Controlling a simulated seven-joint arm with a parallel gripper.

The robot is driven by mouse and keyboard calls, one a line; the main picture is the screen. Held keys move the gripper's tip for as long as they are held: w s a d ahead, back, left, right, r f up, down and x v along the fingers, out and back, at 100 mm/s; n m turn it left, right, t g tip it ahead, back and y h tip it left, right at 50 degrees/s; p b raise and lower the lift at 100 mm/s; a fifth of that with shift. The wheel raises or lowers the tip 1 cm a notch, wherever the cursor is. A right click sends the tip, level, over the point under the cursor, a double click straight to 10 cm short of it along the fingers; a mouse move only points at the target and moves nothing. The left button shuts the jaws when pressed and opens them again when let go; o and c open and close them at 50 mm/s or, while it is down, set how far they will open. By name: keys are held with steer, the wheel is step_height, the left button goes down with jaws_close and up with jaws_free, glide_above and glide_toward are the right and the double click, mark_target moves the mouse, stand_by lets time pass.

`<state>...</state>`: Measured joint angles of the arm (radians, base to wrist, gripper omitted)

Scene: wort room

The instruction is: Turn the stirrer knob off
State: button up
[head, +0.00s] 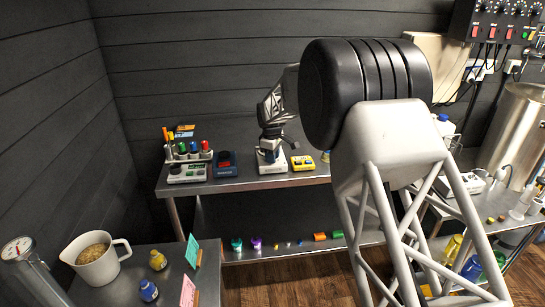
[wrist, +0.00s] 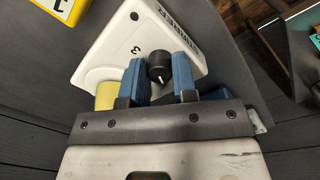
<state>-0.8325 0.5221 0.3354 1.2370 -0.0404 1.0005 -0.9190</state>
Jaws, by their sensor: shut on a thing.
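The stirrer (wrist: 112,45) is a white box with dark lettering and a numeral 3 on its face. Its round black knob (wrist: 159,68) carries a white pointer line. My gripper (wrist: 160,78) has its two blue fingers on either side of the knob, shut on it. In the head view, my gripper (head: 270,150) reaches down over the white stirrer (head: 271,167) on the back metal bench. The knob is hidden there by the gripper.
A yellow box (head: 302,162) stands close on the right. A jug (head: 97,262) and small bottles occupy the near-left table.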

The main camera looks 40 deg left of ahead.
steer(key=shift+r+n, duration=0.15)
steer(key=shift+n, duration=0.15)
steer(key=o, duration=0.6)
steer(key=shift+o, duration=0.2)
steer(key=shift+s+r, duration=0.2)
steer(key=shift+r, duration=3.6)
